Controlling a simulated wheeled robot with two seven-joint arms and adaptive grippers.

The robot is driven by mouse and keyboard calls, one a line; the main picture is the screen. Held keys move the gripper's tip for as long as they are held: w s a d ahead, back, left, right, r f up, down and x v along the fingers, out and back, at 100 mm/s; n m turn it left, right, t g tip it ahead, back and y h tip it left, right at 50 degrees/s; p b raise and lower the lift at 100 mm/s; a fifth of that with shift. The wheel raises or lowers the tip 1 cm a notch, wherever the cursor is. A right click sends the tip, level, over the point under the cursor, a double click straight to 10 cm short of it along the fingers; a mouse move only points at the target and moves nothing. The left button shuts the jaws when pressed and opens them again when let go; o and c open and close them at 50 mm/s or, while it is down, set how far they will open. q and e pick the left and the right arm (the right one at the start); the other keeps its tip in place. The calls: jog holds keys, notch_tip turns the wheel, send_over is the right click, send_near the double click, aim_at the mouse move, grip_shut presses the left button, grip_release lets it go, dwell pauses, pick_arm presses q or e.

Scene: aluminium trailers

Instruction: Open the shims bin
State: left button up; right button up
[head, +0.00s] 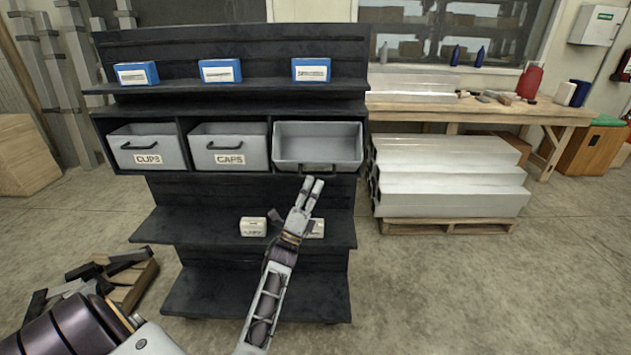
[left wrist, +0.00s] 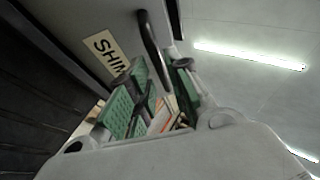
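The shims bin (head: 318,143) is the grey right-hand bin of the black rack. It is tipped forward, its inside showing wide and looking empty. Its black handle (head: 318,169) is at the lower front edge; its label is hidden in the head view. In the left wrist view the label (left wrist: 104,54) reads "SHIM", cut off, and the dark handle (left wrist: 151,45) runs down toward the gap between the green-padded fingers. My left gripper (head: 314,182) is just below the handle, fingers apart; contact with the handle is unclear. My right gripper is not in view.
The clips bin (head: 147,148) and caps bin (head: 229,148) sit closed to the left. Blue boxes (head: 220,71) stand on the shelf above. Small pale boxes (head: 253,227) lie on the shelf below. Aluminium stacks (head: 450,180) on a pallet stand to the right.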

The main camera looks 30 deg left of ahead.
pick_arm(q)
jog(key=shift+v, duration=2.25)
jog(key=shift+w+a+n, duration=0.1)
jog(key=shift+w+n, duration=0.05)
jog(key=shift+n, duration=0.15)
